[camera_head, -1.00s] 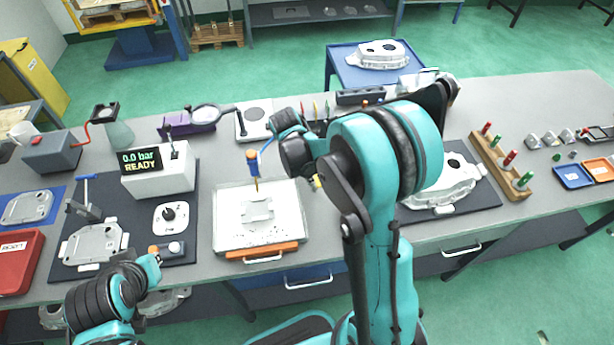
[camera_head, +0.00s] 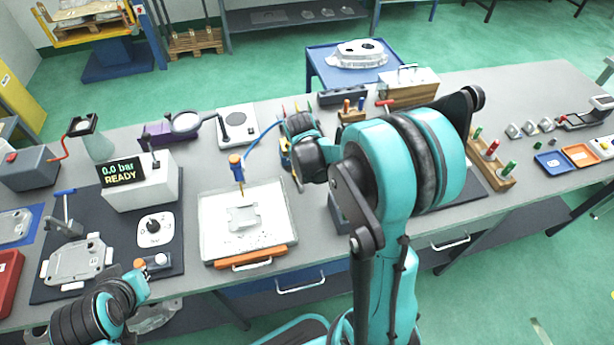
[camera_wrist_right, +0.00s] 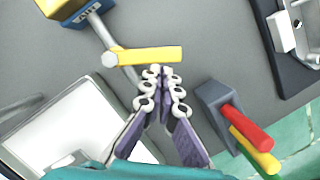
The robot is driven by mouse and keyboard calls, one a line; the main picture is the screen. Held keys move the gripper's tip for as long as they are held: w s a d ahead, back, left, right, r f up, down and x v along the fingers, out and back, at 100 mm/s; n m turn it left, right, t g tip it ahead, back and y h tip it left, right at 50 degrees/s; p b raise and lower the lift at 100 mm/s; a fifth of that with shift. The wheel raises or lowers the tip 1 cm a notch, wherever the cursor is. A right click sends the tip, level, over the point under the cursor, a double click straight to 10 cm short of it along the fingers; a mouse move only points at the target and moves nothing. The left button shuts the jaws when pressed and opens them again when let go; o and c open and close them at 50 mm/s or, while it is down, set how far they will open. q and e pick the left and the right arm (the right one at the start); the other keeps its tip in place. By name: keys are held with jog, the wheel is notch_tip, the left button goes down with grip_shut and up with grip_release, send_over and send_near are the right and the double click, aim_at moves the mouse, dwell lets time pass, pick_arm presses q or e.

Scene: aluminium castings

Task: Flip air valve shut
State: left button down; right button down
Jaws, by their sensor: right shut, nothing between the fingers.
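The air valve shows in the right wrist view as a flat yellow lever (camera_wrist_right: 150,55) on a round metal pivot (camera_wrist_right: 111,59). The lever lies nearly level across the picture. My right gripper (camera_wrist_right: 162,72) is shut and empty, its tips at the lever's lower edge; contact is unclear. In the head view my right wrist (camera_head: 303,140) hides its fingers and most of the valve. My left gripper (camera_head: 138,280) is at the lower left, its fingers not clear.
A white tray (camera_head: 208,222) with a casting stands left of my right arm, with a blue-orange tool (camera_head: 237,167) above it. A grey holder (camera_wrist_right: 212,97) with red and yellow handles is close right of my right fingers. A gauge box (camera_head: 160,190) reads 0.0 bar READY.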

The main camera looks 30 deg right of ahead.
pick_arm(q)
jog(key=shift+f, duration=0.25)
pick_arm(e)
jog(key=shift+w+d, duration=0.4)
jog(key=shift+d, duration=0.2)
jog(key=shift+w+d, duration=0.35)
jog(key=shift+d, duration=0.25)
jog(key=shift+w+d, duration=0.1)
